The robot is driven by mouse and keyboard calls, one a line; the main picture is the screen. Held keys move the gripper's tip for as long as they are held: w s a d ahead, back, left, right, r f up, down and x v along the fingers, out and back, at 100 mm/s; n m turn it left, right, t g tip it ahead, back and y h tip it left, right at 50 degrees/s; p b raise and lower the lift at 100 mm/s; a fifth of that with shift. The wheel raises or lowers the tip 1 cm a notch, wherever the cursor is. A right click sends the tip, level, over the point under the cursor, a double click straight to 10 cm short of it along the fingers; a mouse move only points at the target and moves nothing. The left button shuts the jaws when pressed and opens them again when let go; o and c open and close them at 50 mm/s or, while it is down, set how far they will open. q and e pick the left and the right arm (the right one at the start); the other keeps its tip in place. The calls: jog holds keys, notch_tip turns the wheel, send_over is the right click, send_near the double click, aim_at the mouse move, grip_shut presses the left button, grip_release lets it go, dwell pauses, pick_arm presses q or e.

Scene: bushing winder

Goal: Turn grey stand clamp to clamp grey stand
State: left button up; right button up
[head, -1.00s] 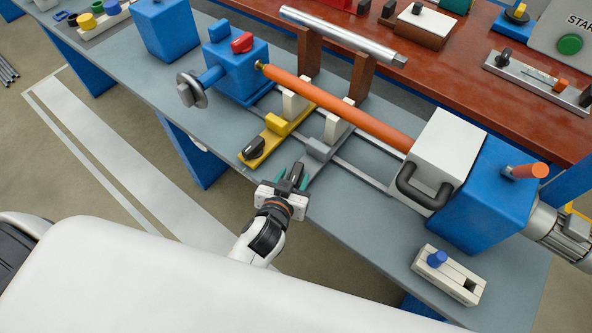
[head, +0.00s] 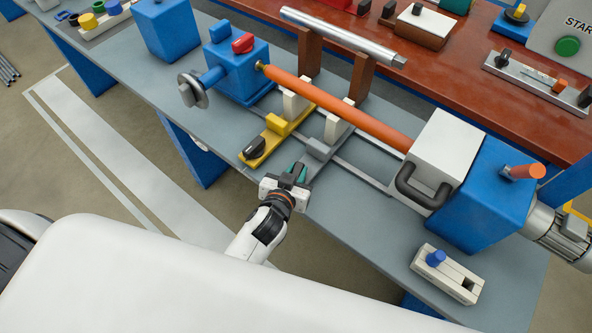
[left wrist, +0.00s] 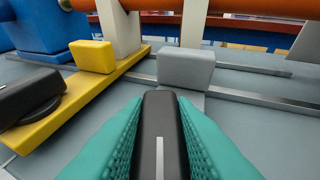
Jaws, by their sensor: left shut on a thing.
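The grey stand (head: 320,150) sits across the rails, and its grey block shows in the left wrist view (left wrist: 186,69). Its black clamp knob, with a light stripe on top, shows in the left wrist view (left wrist: 160,140). My left gripper (head: 297,172) is shut on this knob; its teal fingers (left wrist: 160,135) press both sides. The knob is mostly hidden by the gripper in the head view. The knob's stripe points along the grey stand's length in the left wrist view. My right gripper is not in view.
The yellow stand (head: 272,142) with its own black knob (head: 255,148) lies just left of the gripper. An orange rod (head: 340,108) runs above both stands. A white block with a blue peg (head: 436,259) stands at the front right. Bare bench lies between.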

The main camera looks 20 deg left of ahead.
pick_arm(q)
jog(key=m+h+p, duration=0.1)
jog(key=p, duration=0.1)
jog(key=m+h+p, duration=0.1)
jog(key=p, duration=0.1)
jog(key=shift+r+m+h, duration=0.3)
jog(key=shift+r+h, duration=0.05)
jog(key=shift+h, duration=0.05)
jog(key=shift+f+m+g+h+p, duration=0.3)
jog(key=shift+m+g+h, duration=0.25)
jog(key=shift+h, duration=0.25)
jog(key=o, duration=1)
jog(key=v, duration=1.2)
jog(key=shift+b, duration=0.4)
